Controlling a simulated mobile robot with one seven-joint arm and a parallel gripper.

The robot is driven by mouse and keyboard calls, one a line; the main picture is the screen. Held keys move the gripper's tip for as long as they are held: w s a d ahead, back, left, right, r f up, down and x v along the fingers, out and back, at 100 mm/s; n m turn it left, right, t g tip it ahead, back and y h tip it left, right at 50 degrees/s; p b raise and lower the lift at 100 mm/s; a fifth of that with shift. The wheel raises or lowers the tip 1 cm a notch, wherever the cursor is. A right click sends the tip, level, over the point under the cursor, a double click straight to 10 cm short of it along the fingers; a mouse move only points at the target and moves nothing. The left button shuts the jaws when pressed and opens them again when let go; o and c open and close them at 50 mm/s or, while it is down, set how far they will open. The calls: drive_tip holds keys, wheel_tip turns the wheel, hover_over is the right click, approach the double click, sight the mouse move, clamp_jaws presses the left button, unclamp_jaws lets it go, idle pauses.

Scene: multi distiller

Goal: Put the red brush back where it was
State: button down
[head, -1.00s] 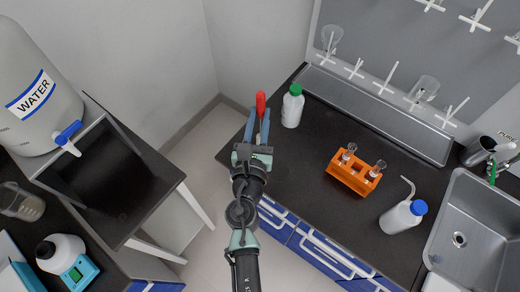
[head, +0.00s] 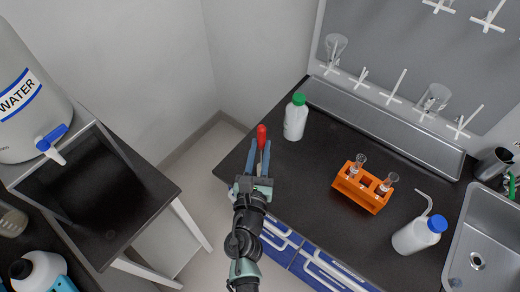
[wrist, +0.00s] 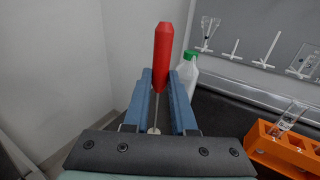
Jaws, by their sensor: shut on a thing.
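The red brush (head: 262,134) shows as a red handle on a thin shaft. My gripper (head: 260,146) is shut on it, with the handle sticking out beyond the blue fingertips. In the head view the gripper is over the left edge of the black counter, left of the green-capped bottle. In the wrist view the red brush (wrist: 162,56) stands handle up, its thin shaft running down between the fingers of my gripper (wrist: 161,75). The bristle end is not clear. White pegs (head: 396,86) line the grey wall board at upper right, some holding glassware.
The green-capped bottle (head: 295,121) stands close right of my gripper. An orange tube rack (head: 362,187), a blue-capped wash bottle (head: 418,235) and a sink (head: 480,255) are farther right. A water tank (head: 28,95) is at left. Counter between bottle and rack is clear.

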drive_tip(key=shift+f, duration=0.15)
drive_tip(key=c, duration=0.7)
unclamp_jaws()
drive_tip(key=shift+c, duration=0.2)
drive_tip(key=s+a+b, duration=0.1)
drive_tip(key=s, duration=1.1)
drive_tip(key=shift+a+r, duration=0.25)
